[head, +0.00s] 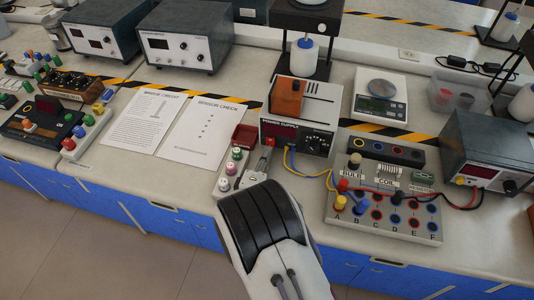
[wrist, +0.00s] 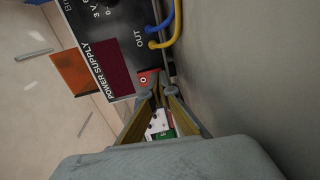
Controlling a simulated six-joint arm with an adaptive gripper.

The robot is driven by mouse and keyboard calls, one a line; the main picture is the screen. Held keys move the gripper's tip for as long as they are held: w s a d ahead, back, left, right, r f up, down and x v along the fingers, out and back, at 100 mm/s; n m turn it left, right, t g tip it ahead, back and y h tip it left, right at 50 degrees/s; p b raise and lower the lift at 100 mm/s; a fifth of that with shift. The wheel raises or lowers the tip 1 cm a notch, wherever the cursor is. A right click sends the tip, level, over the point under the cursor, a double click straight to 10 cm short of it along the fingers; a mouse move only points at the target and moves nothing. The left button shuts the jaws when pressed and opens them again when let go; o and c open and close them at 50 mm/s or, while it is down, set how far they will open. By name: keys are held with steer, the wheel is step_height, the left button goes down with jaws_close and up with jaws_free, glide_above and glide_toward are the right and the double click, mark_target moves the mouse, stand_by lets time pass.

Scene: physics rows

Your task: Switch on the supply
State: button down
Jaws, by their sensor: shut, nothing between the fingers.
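The power supply (head: 320,97) stands at the middle of the bench, with a dark front panel and a dark red display that shows no digits. In the wrist view its panel (wrist: 88,20) is labelled POWER SUPPLY and OUT. A red switch (wrist: 145,79) marked O sits at the panel's lower edge in that view. My gripper (wrist: 158,94) is shut and empty, its fingertips right by the switch; I cannot tell whether they touch it.
Blue and yellow leads (wrist: 176,25) leave the output close to the fingers. A connection board (head: 385,228) with sockets stands at right. A tray of coloured plugs (head: 226,187) lies left of my gripper. A scale (head: 380,105) stands behind. Printed sheets (head: 203,135) lie flat at left.

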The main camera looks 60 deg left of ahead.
steer(key=shift+w+a+f, duration=0.1)
steer(key=shift+w+a, duration=0.05)
stand_by(0.3)
steer(key=shift+w+a+f, duration=0.1)
steer(key=shift+w+a, duration=0.05)
stand_by(0.5)
